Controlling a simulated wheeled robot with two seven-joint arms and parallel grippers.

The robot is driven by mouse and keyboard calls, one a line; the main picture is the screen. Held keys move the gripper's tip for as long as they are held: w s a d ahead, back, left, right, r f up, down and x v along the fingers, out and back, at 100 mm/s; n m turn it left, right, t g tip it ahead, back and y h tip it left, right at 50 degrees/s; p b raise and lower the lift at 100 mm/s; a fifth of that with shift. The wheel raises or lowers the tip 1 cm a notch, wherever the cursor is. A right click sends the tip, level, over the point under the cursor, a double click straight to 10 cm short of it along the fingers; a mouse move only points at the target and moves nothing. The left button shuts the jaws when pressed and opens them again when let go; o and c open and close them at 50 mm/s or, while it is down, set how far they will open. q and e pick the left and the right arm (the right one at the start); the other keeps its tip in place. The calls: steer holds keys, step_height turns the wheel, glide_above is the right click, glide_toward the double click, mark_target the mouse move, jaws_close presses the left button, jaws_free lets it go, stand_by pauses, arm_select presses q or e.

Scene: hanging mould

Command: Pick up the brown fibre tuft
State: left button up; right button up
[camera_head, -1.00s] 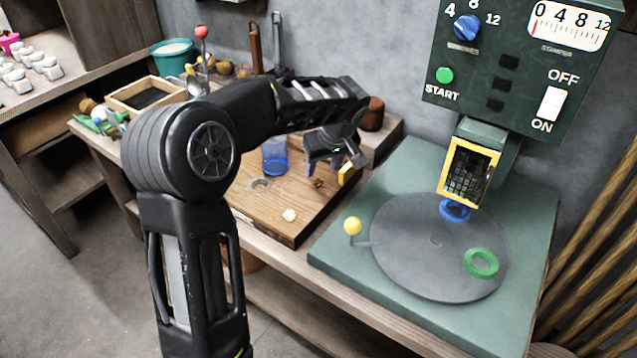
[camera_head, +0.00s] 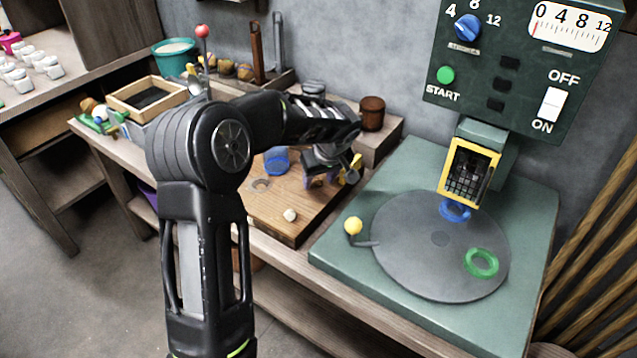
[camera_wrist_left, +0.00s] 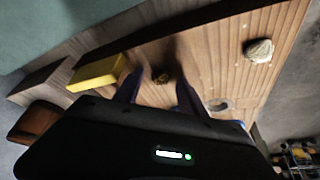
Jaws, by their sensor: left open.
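The brown fibre tuft (camera_wrist_left: 162,78) is a small dark clump on the wooden board (camera_wrist_left: 215,60). In the left wrist view it lies between the two finger ends of my left gripper (camera_wrist_left: 158,82). In the head view my left gripper (camera_head: 332,180) is low over the right part of the board (camera_head: 265,208), and I cannot make out the tuft there. The left gripper is open, with its fingers apart. Whether the fingers touch the tuft or the board is unclear. My right gripper is not in view.
A yellow block (camera_wrist_left: 97,72) lies close beside one finger. A pale lump (camera_head: 290,215) sits near the board's front edge. A blue cup (camera_head: 277,160) stands left of the gripper. The green stamper base (camera_head: 345,245) with its round plate is to the right.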

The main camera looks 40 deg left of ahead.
arm_select(q)
steer(key=shift+c, duration=0.3)
jaws_close()
stand_by(0.5)
